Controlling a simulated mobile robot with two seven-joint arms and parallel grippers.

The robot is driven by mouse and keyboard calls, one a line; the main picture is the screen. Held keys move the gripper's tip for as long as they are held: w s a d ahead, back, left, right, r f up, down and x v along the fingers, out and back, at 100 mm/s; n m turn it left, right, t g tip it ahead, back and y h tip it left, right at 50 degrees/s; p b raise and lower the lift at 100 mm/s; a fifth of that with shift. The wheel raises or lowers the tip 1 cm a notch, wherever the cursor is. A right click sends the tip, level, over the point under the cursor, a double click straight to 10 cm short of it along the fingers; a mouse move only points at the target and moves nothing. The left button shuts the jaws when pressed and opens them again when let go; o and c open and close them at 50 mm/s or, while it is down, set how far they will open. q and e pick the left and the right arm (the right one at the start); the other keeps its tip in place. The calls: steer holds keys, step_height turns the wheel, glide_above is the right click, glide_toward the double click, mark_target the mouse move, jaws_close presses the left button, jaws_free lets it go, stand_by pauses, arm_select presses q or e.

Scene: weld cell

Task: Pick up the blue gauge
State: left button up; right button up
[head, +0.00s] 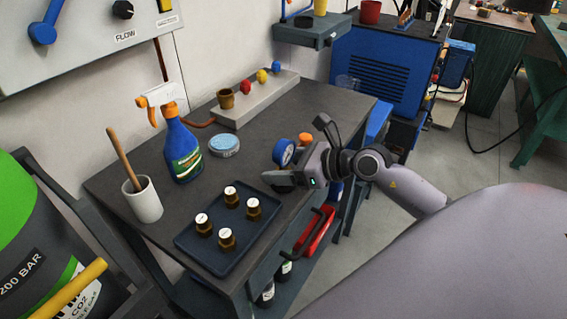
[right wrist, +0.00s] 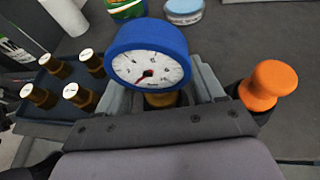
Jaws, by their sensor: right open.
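The blue gauge (head: 284,152), with a round white dial and a red needle, stands at the right part of the dark workbench top. It fills the middle of the right wrist view (right wrist: 150,55), its brass stem low between my fingers. My right gripper (head: 289,168) is at the gauge, with its open fingers (right wrist: 162,92) on either side of the stem. Whether a finger touches it I cannot tell. The gauge's base is hidden by the gripper. My left gripper is not in view.
An orange-topped item (right wrist: 267,85) stands close to the right of the gripper. A tray (head: 213,262) of several brass fittings is nearby. A spray bottle (head: 183,150), a blue-white tin (head: 224,146) and a white cup (head: 143,202) stand on the bench (head: 262,125).

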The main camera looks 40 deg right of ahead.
steer(key=shift+x, duration=0.8)
jaws_close()
steer(key=shift+r, duration=0.1)
